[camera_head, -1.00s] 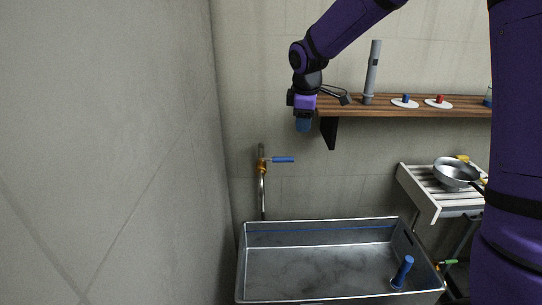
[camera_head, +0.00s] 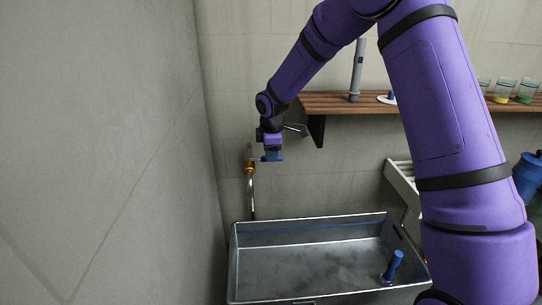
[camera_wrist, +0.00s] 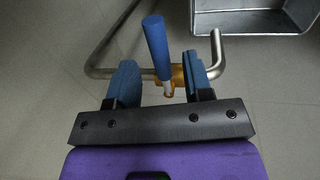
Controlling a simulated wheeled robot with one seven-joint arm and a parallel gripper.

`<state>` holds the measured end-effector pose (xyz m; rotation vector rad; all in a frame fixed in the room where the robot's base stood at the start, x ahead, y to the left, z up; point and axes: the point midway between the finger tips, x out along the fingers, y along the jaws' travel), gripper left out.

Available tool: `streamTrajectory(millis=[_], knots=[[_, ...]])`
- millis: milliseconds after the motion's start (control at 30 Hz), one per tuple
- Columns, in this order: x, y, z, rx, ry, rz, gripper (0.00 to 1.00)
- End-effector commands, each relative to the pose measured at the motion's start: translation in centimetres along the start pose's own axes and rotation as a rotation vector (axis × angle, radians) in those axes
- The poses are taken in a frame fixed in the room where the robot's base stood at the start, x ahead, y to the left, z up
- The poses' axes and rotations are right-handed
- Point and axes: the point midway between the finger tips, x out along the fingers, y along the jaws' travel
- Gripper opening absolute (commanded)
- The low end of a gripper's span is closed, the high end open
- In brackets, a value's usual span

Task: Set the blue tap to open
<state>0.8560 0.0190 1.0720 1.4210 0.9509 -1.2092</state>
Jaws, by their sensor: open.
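The blue tap has a brass body (camera_head: 249,170) on a metal pipe on the back wall, above the tank's left end. In the head view its blue lever is mostly hidden by my gripper (camera_head: 270,157). In the wrist view the blue lever (camera_wrist: 155,45) sticks out from the brass body (camera_wrist: 177,78), between the two blue fingers of my gripper (camera_wrist: 160,64). My gripper is open, with a gap on each side of the lever in this view. Whether a finger touches it at depth I cannot tell.
A metal tank (camera_head: 234,262) stands below, with a blue upright peg (camera_head: 393,265) in it. A wooden shelf (camera_head: 345,108) with a grey cylinder (camera_head: 356,70) is to the right, close to my wrist. The wall corner is close on the left.

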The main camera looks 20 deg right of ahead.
Motion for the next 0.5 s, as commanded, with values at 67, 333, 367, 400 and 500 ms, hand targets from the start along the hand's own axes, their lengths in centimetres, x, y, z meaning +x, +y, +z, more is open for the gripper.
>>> streamTrajectory(millis=[67,333,367,400,500], knots=[[1.0,0.0,0.0,0.0,0.0,-0.001,0.46],[2.0,0.0,0.0,0.001,0.0,0.001,0.46],[2.1,0.0,0.0,0.001,0.0,0.001,0.46],[2.1,0.0,0.0,0.001,0.0,0.001,0.46],[2.0,0.0,0.0,0.001,0.0,0.001,0.46]])
